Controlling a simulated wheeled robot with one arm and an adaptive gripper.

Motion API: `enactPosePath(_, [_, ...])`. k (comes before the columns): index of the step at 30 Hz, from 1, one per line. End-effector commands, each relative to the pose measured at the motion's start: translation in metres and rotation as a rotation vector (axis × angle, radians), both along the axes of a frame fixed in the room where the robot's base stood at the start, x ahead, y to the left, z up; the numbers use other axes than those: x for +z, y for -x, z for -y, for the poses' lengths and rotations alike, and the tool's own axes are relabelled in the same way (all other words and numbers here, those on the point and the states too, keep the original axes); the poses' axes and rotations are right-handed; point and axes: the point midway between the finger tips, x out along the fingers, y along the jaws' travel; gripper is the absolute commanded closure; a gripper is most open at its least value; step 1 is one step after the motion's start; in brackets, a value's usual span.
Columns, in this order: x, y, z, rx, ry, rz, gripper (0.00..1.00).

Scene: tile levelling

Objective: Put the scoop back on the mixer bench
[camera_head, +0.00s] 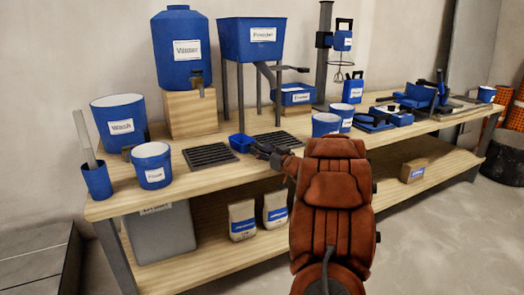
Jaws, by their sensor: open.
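The scoop (241,143), a small blue open-topped scoop, sits on the wooden mixer bench (205,180) between two black slotted grates. My gripper (259,151) is at the bench's front part, just right of the scoop and close to its handle side. It is open, but its dark fingers are small here, and I cannot tell whether they touch the scoop. The scoop's handle is hard to make out against the gripper. My arm hides part of the bench front.
Black grates (210,156) (278,140) lie either side of the scoop. A blue pail (152,165) and wash bucket (120,122) stand left. The powder hopper (252,42) on legs rises behind. Blue buckets (326,124) stand right, before the mixer (341,40). Bags sit on the lower shelf.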

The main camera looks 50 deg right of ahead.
Motion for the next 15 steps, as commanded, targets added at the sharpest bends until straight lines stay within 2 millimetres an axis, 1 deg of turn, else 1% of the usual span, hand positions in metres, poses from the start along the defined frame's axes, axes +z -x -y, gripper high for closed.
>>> enactPosePath(4, [0.0,0.003,0.0,-0.001,0.0,-0.001,0.48])
enactPosePath(8, [0.0,0.015,0.0,-0.003,0.001,0.0,0.48])
enactPosePath(11, [0.001,0.032,-0.001,-0.003,0.002,0.003,0.48])
enactPosePath(15, [-0.001,0.059,-0.003,-0.006,-0.001,-0.001,0.48])
